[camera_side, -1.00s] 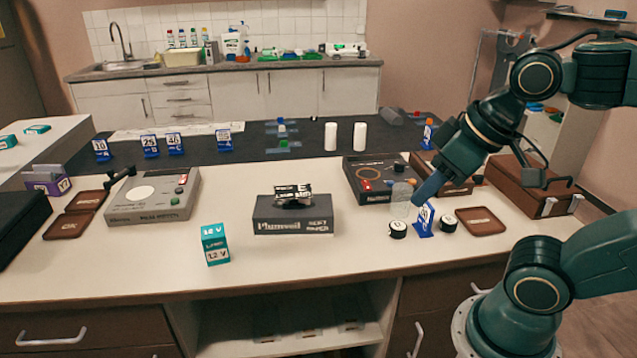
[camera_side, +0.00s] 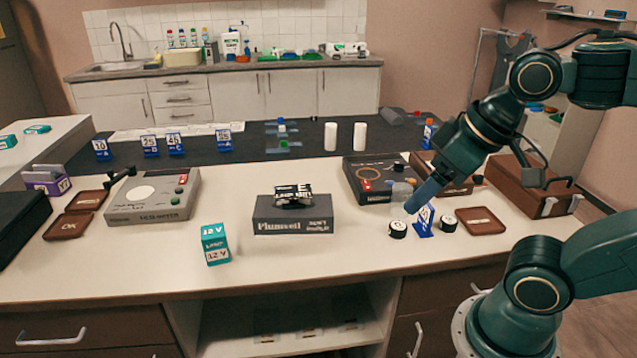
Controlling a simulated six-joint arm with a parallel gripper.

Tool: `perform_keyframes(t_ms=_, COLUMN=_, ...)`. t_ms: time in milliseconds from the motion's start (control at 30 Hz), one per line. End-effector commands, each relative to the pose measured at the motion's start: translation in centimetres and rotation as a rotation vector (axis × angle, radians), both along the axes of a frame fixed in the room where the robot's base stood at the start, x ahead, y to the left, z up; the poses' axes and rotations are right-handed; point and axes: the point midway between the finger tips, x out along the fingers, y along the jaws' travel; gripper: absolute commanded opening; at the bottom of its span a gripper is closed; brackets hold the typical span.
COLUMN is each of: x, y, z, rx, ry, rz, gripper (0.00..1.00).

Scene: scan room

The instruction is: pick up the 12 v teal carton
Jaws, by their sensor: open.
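The teal carton (camera_side: 215,244) with white "12 V" labels stands upright near the front edge of the white table, left of the middle. My gripper (camera_side: 416,203) is well to its right, pointing down and left above the small round black-and-white items and the blue tent card. It is open and holds nothing that I can see. Its two fingers overlap in this view, so the gap between them is hidden.
A dark grey box (camera_side: 293,214) with a smaller item on top stands between the carton and my gripper. A grey tester (camera_side: 153,196) is behind and left of the carton. Bare table surrounds the carton.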

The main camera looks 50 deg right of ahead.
Motion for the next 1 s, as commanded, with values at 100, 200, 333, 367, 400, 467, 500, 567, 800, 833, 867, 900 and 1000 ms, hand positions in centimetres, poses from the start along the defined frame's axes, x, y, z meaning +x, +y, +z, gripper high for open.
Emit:
perform_keyframes(t_ms=100, x=0.0, y=0.0, z=0.0, rx=0.000, ry=0.000, rz=0.000, gripper=0.76)
perform_keyframes(t_ms=200, x=0.1, y=0.0, z=0.1, rx=-0.001, ry=0.001, rz=0.002, gripper=0.76)
perform_keyframes(t_ms=333, x=0.6, y=0.1, z=0.5, rx=-0.006, ry=0.007, rz=0.013, gripper=0.76)
perform_keyframes(t_ms=367, x=0.9, y=0.1, z=0.6, rx=-0.007, ry=0.010, rz=0.017, gripper=0.76)
perform_keyframes(t_ms=400, x=1.2, y=0.1, z=0.9, rx=-0.011, ry=0.014, rz=0.024, gripper=0.76)
perform_keyframes(t_ms=467, x=1.9, y=0.1, z=1.4, rx=-0.015, ry=0.023, rz=0.037, gripper=0.76)
perform_keyframes(t_ms=500, x=2.5, y=0.2, z=1.8, rx=-0.020, ry=0.029, rz=0.048, gripper=0.76)
perform_keyframes(t_ms=567, x=3.4, y=0.3, z=2.4, rx=-0.028, ry=0.039, rz=0.067, gripper=0.76)
perform_keyframes(t_ms=800, x=8.5, y=0.8, z=4.7, rx=-0.064, ry=0.090, rz=0.160, gripper=0.76)
perform_keyframes(t_ms=833, x=9.2, y=0.8, z=4.9, rx=-0.068, ry=0.098, rz=0.172, gripper=0.76)
perform_keyframes(t_ms=867, x=9.9, y=0.9, z=5.1, rx=-0.073, ry=0.104, rz=0.185, gripper=0.76)
perform_keyframes(t_ms=900, x=10.8, y=1.0, z=5.3, rx=-0.078, ry=0.112, rz=0.201, gripper=0.76)
perform_keyframes(t_ms=1000, x=13.1, y=1.4, z=5.8, rx=-0.092, ry=0.133, rz=0.242, gripper=0.76)
